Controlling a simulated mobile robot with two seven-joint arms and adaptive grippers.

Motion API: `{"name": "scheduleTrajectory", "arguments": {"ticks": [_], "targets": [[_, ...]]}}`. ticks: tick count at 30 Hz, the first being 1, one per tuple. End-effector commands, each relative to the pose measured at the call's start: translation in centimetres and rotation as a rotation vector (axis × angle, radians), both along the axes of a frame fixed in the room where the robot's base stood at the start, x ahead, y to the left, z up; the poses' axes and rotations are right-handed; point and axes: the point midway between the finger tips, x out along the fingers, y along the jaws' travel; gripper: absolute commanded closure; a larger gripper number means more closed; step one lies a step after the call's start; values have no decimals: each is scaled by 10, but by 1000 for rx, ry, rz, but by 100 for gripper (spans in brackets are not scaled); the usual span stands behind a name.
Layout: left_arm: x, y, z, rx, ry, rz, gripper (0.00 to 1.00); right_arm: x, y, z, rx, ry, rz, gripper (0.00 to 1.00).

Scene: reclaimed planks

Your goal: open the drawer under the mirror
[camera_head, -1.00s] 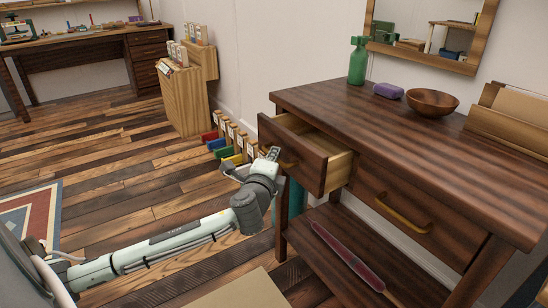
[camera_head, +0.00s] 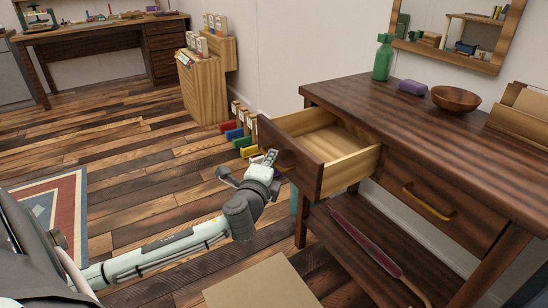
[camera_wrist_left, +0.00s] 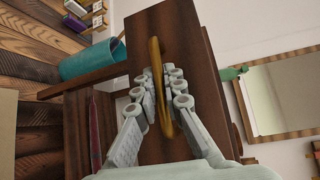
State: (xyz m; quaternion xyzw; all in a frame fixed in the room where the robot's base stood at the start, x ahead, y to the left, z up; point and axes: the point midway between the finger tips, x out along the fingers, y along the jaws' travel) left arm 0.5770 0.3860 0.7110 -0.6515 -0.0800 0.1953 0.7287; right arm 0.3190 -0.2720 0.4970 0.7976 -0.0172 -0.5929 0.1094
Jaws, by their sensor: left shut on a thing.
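The drawer (camera_head: 337,158) under the mirror (camera_head: 460,30) is pulled well out of the dark wooden console table (camera_head: 385,103). Its pale wood inside shows and looks empty. My left gripper (camera_head: 266,160) is at the drawer's front panel. In the left wrist view, the brass handle (camera_wrist_left: 155,60) runs between the fingers of my left gripper (camera_wrist_left: 164,85), which are shut on it. The drawer front (camera_wrist_left: 183,35) also shows there behind the handle. My right gripper is in neither view.
A second drawer (camera_head: 440,195) with a brass handle is closed at the right. A green spray bottle (camera_head: 383,60), purple soap (camera_head: 412,87) and a wooden bowl (camera_head: 455,98) stand on the tabletop. A long reddish object (camera_head: 365,245) lies on the lower shelf. The plank floor at left is mostly clear.

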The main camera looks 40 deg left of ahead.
Motion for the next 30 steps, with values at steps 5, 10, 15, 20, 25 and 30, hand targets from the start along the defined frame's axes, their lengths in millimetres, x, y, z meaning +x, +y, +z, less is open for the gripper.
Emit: {"name": "scheduleTrajectory", "arguments": {"ticks": [5,10,15,20,25,30], "targets": [[0,-1,0,0,0,-2,89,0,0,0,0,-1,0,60],[0,-1,0,0,0,-1,81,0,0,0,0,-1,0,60],[0,-1,0,0,0,-1,81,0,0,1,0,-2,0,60],[-12,-6,0,-2,3,-3,81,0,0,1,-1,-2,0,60],[-43,-20,4,-4,4,-3,81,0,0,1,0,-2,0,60],[-76,-34,10,-4,3,-3,81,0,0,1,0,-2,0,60]]}}
